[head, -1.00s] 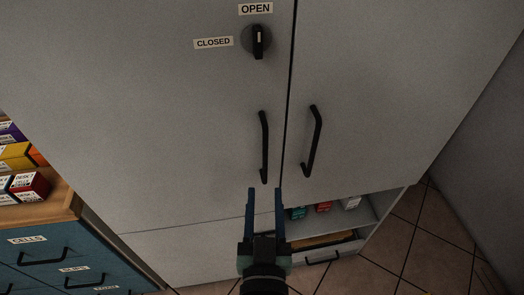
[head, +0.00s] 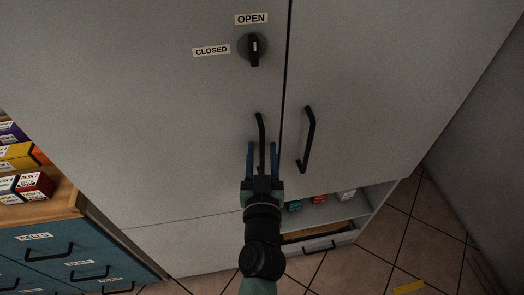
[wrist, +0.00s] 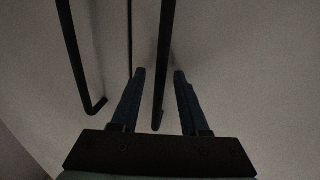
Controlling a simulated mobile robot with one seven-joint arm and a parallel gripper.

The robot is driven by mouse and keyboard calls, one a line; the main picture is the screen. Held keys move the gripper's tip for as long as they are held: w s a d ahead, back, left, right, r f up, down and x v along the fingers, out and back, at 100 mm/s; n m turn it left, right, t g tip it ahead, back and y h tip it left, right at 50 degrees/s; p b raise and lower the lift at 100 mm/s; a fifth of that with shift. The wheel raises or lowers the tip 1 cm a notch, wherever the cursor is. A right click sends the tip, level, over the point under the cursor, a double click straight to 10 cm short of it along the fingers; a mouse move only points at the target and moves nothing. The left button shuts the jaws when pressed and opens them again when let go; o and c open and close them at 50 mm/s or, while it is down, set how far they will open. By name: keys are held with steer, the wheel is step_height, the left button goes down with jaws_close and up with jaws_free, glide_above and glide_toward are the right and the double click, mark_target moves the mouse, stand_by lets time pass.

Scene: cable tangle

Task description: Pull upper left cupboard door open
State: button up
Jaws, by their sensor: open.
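The upper left cupboard door (head: 150,120) is grey and looks shut against its neighbour along a dark seam. Its black bar handle (head: 260,128) stands upright near that seam. My gripper (head: 262,146) is open with its blue fingers on either side of the lower part of this handle. In the wrist view the handle (wrist: 163,70) runs down between the two fingertips (wrist: 158,75), with a gap on both sides. The handle's lower end in the head view is hidden by my gripper. A black knob (head: 253,48) above points up towards the OPEN label (head: 251,18).
The right door's handle (head: 307,140) is close to the right of my gripper; it also shows in the wrist view (wrist: 80,60). Below are an open shelf (head: 335,210) and a low drawer (head: 318,246). A blue drawer unit (head: 60,255) stands at the left.

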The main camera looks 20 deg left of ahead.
jaws_close()
stand_by(1.4)
